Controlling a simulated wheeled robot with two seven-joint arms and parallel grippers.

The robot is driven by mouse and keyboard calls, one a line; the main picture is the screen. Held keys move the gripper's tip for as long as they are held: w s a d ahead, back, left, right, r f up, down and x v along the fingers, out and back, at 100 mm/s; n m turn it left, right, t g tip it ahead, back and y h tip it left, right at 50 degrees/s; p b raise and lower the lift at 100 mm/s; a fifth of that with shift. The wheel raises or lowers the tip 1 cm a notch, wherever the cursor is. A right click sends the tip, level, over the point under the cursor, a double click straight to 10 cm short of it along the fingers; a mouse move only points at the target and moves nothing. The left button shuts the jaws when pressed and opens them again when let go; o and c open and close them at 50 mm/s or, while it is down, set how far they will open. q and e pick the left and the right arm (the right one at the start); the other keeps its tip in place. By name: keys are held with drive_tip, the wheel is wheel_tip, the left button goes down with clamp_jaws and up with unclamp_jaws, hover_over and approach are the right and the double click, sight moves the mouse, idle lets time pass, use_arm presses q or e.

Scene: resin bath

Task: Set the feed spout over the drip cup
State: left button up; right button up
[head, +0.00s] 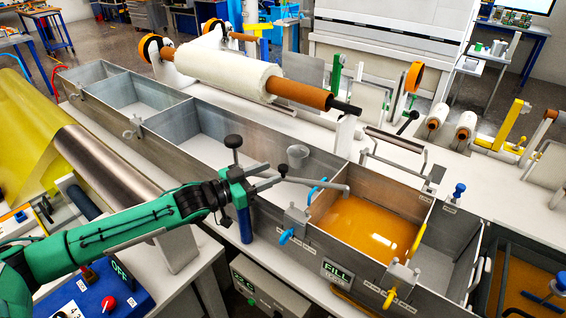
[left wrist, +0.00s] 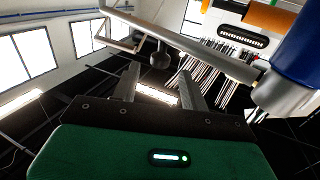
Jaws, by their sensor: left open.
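The feed spout (head: 325,185) is a grey pipe on a blue post (head: 243,222), its free end towards the orange resin bath. The left wrist view shows the pipe (left wrist: 205,58) crossing to a grey collar beside the blue post. A dark knob (head: 283,170) is by the pipe; it also shows in the left wrist view (left wrist: 160,57). My left gripper (head: 265,178) is open and close to the knob. In the left wrist view its fingers (left wrist: 160,88) stand apart, with the knob beyond them and nothing gripped. The drip cup (head: 298,155) is a small grey cup at the trough's far wall, apart from the pipe's end.
The orange resin bath (head: 361,222) lies right of the spout. A blue lever (head: 317,187) and a clamp (head: 295,218) stand at its left end. A white roll (head: 222,70) hangs above the back of the long metal trough (head: 205,128).

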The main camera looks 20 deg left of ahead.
sight(279, 170)
use_arm(q)
drive_tip(key=shift+p+x, duration=0.75)
drive_tip(key=shift+x, duration=1.95)
drive_tip(key=shift+c, duration=0.2)
clamp_jaws()
